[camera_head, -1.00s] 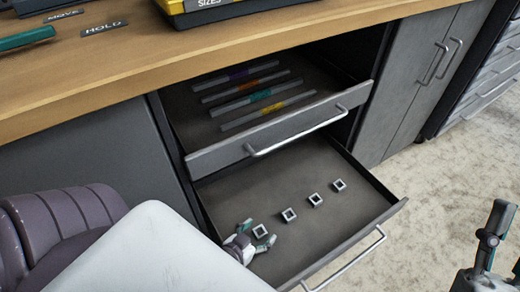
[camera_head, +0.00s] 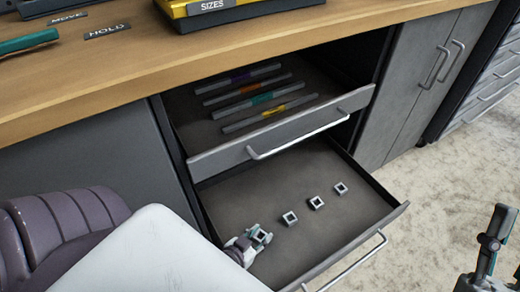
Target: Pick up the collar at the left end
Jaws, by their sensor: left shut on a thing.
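Several small square grey collars with dark openings are in the open lower drawer (camera_head: 230,195). Three lie in a slanting row: one collar (camera_head: 289,218), another (camera_head: 316,202) and the far right one (camera_head: 341,188). The leftmost collar (camera_head: 260,236) is between the fingertips of my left gripper (camera_head: 258,238), which is shut on it. I cannot tell whether this collar is clear of the drawer floor. My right gripper (camera_head: 494,245) is at the lower right edge, outside the drawer and apart from the collars; its fingers look spread and empty.
The upper drawer (camera_head: 215,160) is also open and holds several grey bars with coloured bands. The lower drawer's handle (camera_head: 350,265) sticks out over the floor. A wooden worktop (camera_head: 200,65) with HOLD and MOVE labels and a yellow SIZES box (camera_head: 235,8) lies above.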

